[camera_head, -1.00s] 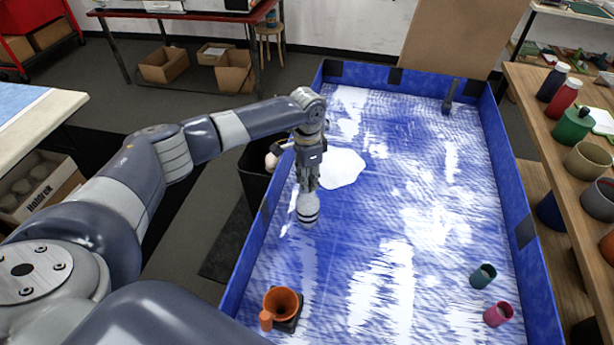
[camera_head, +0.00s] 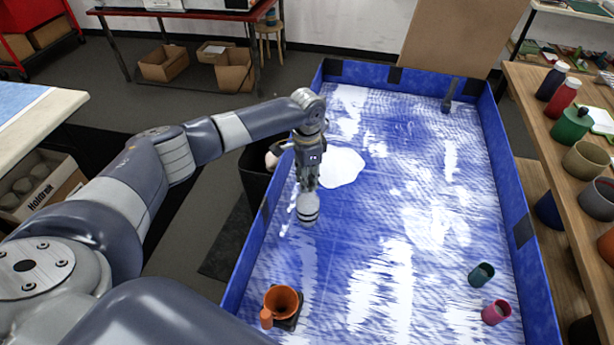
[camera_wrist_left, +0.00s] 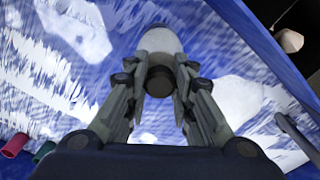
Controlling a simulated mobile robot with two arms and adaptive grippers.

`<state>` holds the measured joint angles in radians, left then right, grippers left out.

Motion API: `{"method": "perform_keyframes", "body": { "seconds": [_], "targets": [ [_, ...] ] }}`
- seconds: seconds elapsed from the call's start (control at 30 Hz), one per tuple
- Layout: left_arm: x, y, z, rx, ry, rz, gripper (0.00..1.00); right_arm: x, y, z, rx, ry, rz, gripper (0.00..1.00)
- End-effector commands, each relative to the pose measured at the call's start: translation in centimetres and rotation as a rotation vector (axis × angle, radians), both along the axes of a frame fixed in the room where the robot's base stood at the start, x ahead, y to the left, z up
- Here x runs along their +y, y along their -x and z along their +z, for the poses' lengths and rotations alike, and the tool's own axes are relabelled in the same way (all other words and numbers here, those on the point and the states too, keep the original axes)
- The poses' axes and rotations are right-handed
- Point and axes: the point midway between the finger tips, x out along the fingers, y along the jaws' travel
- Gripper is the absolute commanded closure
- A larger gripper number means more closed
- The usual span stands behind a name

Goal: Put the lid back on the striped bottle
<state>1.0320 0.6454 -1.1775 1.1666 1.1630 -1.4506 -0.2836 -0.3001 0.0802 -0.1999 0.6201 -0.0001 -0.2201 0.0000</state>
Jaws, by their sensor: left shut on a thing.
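My left gripper (camera_head: 308,184) is shut on a pale grey-white bottle (camera_head: 308,210) with dark bands near its lower end, and holds it over the left side of the blue tray (camera_head: 232,290). In the left wrist view the pale bottle (camera_wrist_left: 160,40) points away from my left gripper (camera_wrist_left: 160,85). A dark brown round end (camera_wrist_left: 160,80) sits between the fingers; I cannot tell whether it is the neck or a lid. I make out no separate loose lid. My right gripper is out of view.
An orange funnel-like vessel (camera_head: 282,301) stands at the tray's near left. A teal cup (camera_head: 481,275) and a pink cup (camera_head: 496,312) lie at the near right. A grey tool (camera_head: 449,95) is at the far wall. A wooden shelf (camera_head: 545,110) with bottles and pots stands to the right.

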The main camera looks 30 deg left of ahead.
Motion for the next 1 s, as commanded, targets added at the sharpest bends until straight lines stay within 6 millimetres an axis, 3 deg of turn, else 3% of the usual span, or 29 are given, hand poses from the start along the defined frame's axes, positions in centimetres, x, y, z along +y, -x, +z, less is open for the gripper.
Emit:
{"method": "perform_keyframes", "body": {
  "seconds": [0.37, 0.4, 0.5, 0.73, 0.87, 1.0],
  "targets": [
    [-0.01, -0.02, 0.0, -0.001, 0.001, 0.0, 0.93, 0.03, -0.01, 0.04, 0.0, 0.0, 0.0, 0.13],
    [-0.01, -0.03, 0.01, -0.001, 0.001, 0.0, 0.75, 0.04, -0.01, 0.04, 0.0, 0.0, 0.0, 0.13],
    [-0.01, -0.02, 0.01, -0.001, 0.001, 0.001, 0.54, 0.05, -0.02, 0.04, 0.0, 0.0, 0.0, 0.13],
    [0.0, -0.03, 0.02, -0.001, 0.001, 0.001, 0.54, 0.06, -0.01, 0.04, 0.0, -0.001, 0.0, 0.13],
    [0.01, -0.02, 0.01, -0.001, 0.001, 0.001, 0.34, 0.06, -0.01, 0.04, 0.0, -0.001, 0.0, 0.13],
    [0.01, -0.02, 0.02, -0.001, 0.001, 0.001, 0.34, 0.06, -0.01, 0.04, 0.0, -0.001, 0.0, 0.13]
  ]
}}
